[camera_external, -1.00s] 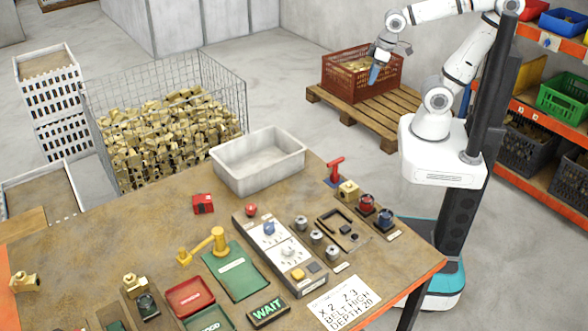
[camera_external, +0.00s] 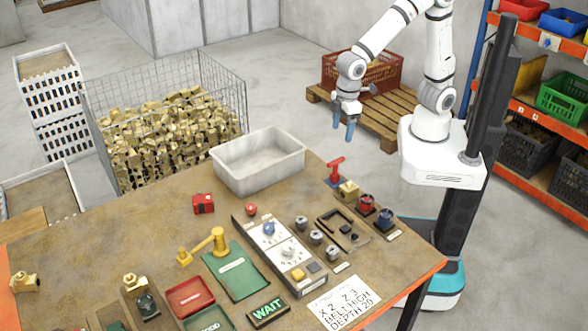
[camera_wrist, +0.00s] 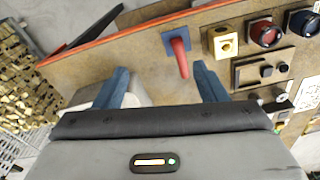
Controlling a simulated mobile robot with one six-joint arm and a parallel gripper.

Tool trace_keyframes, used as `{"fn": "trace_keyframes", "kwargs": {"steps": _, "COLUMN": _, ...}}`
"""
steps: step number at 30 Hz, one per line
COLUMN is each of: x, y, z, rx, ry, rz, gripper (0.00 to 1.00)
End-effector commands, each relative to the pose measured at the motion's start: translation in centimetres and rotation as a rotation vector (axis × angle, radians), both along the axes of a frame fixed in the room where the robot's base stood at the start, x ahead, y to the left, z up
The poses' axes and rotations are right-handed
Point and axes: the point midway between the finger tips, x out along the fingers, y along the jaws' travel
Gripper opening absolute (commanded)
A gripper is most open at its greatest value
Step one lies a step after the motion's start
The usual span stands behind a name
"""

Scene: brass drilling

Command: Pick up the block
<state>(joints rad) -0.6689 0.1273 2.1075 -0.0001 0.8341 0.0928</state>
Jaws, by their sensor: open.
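My gripper (camera_external: 343,130) hangs open and empty, fingers down, above and behind the far right part of the table. In the wrist view its two blue fingers are spread apart (camera_wrist: 162,80). A brass block (camera_external: 348,189) sits on the table next to the red lever press. It also shows in the wrist view as a yellowish block (camera_wrist: 222,42) with a round hole, ahead and right of the fingers. Other brass blocks are at the table's left (camera_external: 24,282) and on a dark fixture (camera_external: 133,282). I cannot tell which block is meant.
The red lever (camera_external: 336,168) stands close beside the right-hand block, with red and blue knobs (camera_external: 367,203) on its other side. A grey bin (camera_external: 258,170) stands on the table's far edge. A wire basket (camera_external: 165,125) of brass pieces stands behind.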

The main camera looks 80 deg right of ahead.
Motion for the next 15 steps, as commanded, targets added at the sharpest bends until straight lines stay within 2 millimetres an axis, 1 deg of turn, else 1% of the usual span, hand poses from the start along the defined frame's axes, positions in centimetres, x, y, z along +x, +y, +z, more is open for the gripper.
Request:
{"fn": "trace_keyframes", "kwargs": {"steps": 1, "x": -0.7, "y": 2.8, "z": -1.6, "rx": -0.014, "ry": 0.018, "rz": 0.054, "gripper": 0.65}}
{"fn": "trace_keyframes", "kwargs": {"steps": 3, "x": -1.5, "y": 5.9, "z": -3.1, "rx": -0.027, "ry": 0.031, "rz": 0.109, "gripper": 0.65}}
{"fn": "trace_keyframes", "kwargs": {"steps": 6, "x": -2.7, "y": 9.0, "z": -4.9, "rx": -0.040, "ry": 0.043, "rz": 0.165, "gripper": 0.65}}
{"fn": "trace_keyframes", "kwargs": {"steps": 9, "x": -3.6, "y": 10.8, "z": -5.9, "rx": -0.048, "ry": 0.049, "rz": 0.198, "gripper": 0.65}}
{"fn": "trace_keyframes", "kwargs": {"steps": 12, "x": -4.0, "y": 11.5, "z": -6.7, "rx": -0.051, "ry": 0.053, "rz": 0.210, "gripper": 0.65}}
{"fn": "trace_keyframes", "kwargs": {"steps": 15, "x": -4.0, "y": 11.6, "z": -7.6, "rx": -0.053, "ry": 0.054, "rz": 0.211, "gripper": 0.65}}
